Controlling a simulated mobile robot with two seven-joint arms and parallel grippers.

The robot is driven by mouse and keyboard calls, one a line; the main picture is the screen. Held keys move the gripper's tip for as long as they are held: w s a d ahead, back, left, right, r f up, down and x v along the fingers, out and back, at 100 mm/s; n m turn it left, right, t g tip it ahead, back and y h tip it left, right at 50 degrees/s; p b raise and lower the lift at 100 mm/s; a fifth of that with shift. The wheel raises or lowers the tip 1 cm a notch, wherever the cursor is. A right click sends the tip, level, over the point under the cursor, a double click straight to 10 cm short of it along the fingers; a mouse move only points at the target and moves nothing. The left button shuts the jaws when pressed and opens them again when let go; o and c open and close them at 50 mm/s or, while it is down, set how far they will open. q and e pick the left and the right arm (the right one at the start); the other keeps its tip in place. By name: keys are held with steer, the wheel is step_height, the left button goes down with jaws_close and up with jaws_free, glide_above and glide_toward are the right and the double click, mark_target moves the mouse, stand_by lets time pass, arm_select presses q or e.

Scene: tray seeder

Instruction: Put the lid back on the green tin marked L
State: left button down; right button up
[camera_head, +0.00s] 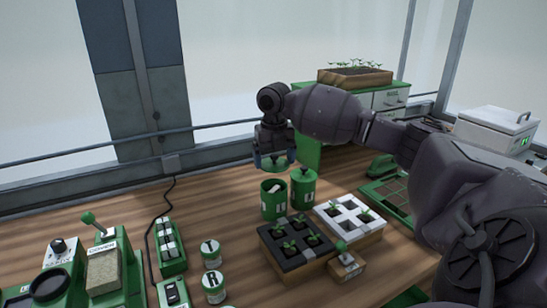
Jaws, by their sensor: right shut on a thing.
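My right gripper (273,162) comes in from the right and is shut on a green lid (273,168). It holds the lid in the air above an open green tin (271,208). There is a clear gap between lid and tin. Something pale shows inside the open tin, and its front has a white mark that is too small to read surely. Beside it on the right stands a second green tin (303,193) with its knobbed lid on. My left gripper is out of view.
A black tray (283,262) and a white tray (335,213) of seedlings stand in front of the tins. Labelled jars (213,287), a green switch box (168,245) and a lever unit (105,270) stand left. A green cabinet (308,152) is behind.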

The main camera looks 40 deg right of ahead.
step_height(320, 180, down, 3)
steer(key=shift+r+b, duration=0.2)
steer(key=shift+b, duration=0.4)
steer(key=shift+f+b, duration=0.35)
steer(key=shift+f, duration=0.9)
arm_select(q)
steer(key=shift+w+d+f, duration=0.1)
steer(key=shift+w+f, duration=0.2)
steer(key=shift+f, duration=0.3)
arm_select(e)
steer(key=shift+f, duration=0.25)
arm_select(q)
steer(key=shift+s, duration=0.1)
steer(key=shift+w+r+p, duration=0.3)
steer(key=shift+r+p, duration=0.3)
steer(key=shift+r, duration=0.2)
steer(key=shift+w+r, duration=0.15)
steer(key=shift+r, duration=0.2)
arm_select(e)
steer(key=shift+f, duration=0.15)
stand_by(0.3)
